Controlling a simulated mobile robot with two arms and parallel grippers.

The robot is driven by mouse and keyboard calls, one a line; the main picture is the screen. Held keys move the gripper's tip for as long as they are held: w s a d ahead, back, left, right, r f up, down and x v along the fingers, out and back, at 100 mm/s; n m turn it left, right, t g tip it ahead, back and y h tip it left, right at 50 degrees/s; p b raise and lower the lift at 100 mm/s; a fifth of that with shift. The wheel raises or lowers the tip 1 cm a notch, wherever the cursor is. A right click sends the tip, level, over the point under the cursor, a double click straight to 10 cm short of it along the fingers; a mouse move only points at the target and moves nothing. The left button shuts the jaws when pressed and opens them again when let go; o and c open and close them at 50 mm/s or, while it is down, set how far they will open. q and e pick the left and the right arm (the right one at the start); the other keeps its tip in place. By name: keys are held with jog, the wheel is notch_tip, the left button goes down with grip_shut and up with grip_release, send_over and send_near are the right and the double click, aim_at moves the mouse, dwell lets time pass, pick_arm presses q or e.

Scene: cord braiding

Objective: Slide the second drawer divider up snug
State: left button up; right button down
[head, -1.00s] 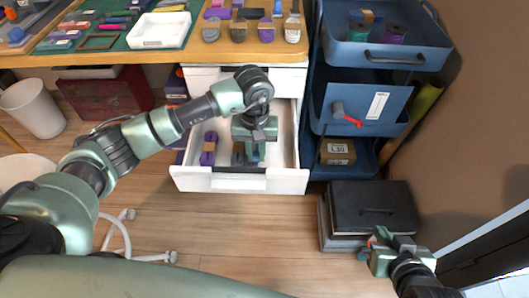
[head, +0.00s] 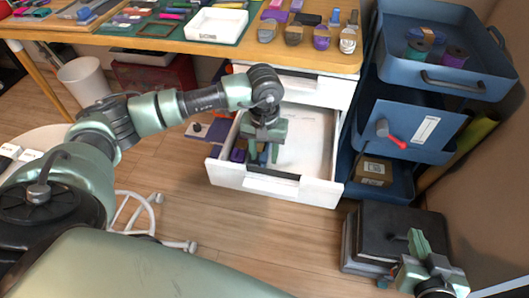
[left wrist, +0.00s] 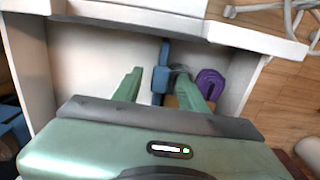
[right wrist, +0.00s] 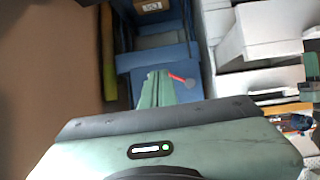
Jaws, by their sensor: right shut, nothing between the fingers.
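The open white drawer (head: 309,186) hangs below the wooden table. My left gripper (head: 264,155) points down into its left half. In the left wrist view, a blue piece (left wrist: 161,80), seemingly a drawer divider, stands between the green fingers. The fingers are spread, with a gap visible on at least one side; contact is unclear. A purple cord bundle (left wrist: 210,83) lies beside the right finger; it also shows at the drawer's left side in the head view (head: 238,151). Which divider is the second cannot be told. My right gripper (head: 417,243) is shut and empty near dark boxes.
The drawer's right half is bare. A blue cart (head: 450,85) stands at the right with spools and a red-handled crank (head: 391,138). Dark stacked boxes (head: 400,220) sit on the floor. A white tray (head: 216,25) and cord bundles lie on the table above.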

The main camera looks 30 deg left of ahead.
pick_arm(q)
notch_tip(320, 180, up, 7)
jog(key=shift+r+p, duration=0.1)
jog(key=shift+p, duration=0.75)
jog(key=shift+r, duration=0.3)
pick_arm(e)
jog(key=s+d+f+g+h, duration=0.1)
jog(key=s+d+f+g, duration=0.1)
jog(key=s+f+g, duration=0.2)
jog(key=shift+s+d+f, duration=0.25)
jog(key=shift+s+f, duration=0.55)
jog(key=shift+s, duration=0.4)
